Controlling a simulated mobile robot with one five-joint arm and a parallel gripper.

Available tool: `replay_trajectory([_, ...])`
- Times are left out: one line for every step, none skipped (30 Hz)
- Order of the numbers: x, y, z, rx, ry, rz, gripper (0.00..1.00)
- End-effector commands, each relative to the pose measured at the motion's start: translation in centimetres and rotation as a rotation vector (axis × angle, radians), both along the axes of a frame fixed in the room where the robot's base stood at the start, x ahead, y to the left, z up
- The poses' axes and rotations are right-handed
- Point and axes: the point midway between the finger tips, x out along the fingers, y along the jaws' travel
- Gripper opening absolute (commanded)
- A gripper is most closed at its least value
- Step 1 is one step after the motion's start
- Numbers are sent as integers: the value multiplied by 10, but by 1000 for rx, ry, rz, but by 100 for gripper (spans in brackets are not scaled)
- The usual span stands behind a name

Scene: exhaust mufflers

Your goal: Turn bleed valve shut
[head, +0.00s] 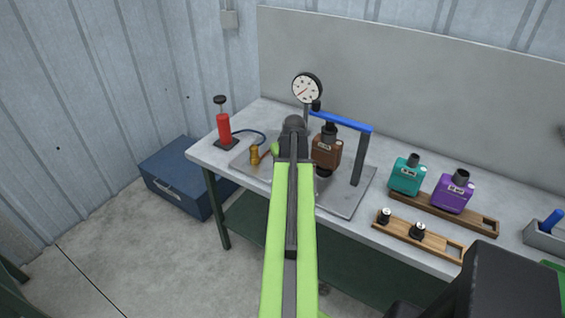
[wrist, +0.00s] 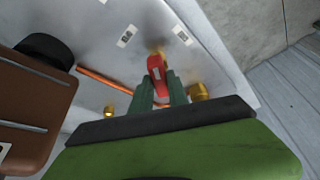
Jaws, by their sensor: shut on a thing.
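The bleed valve's red lever (wrist: 155,66) shows in the wrist view, between the dark green fingertips of my gripper (wrist: 161,85). My gripper is shut on the lever. A brass fitting (wrist: 197,92) sits just right of the fingers, and a copper tube (wrist: 92,77) runs off to the left. In the head view my green arm hides the gripper and the lever. A brass fitting (head: 254,154) shows left of the arm on the metal plate (head: 345,200). Two small labels lie on the plate beyond the lever, too small to read.
A brown muffler (head: 326,150) stands under a blue clamp bar (head: 345,121), right of my arm. A dial gauge (head: 307,87) stands behind. A red hand pump (head: 223,125) is at left. Teal (head: 407,177) and purple (head: 452,194) mufflers sit in a wooden rack at right.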

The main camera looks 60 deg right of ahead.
Motion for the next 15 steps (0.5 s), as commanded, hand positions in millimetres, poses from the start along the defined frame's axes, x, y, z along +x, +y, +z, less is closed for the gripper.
replay_trajectory([0, 2, 0, -1, 1, -41, 0])
replay_trajectory([1, 2, 0, -1, 1, -70, 0])
replay_trajectory([1, 2, 0, 0, 2, -107, 0])
replay_trajectory([1, 2, 0, -1, 2, -135, 0])
replay_trajectory([1, 2, 0, -1, 2, -164, 0])
replay_trajectory([1, 2, 0, -1, 1, -203, 0])
replay_trajectory([1, 2, 0, -2, 1, -232, 0])
replay_trajectory([2, 2, 0, -1, 1, -259, 0])
replay_trajectory([2, 2, 0, -2, 1, -297, 0])
replay_trajectory([2, 2, 0, -1, 1, -325, 0])
replay_trajectory([2, 2, 0, -2, 1, -354, 0])
replay_trajectory([2, 2, 0, -2, 1, -392, 0])
replay_trajectory([2, 2, 0, -2, 1, -420, 0])
replay_trajectory([3, 2, 0, -2, 1, -449, 0])
replay_trajectory([3, 2, 0, -2, 2, -486, 0])
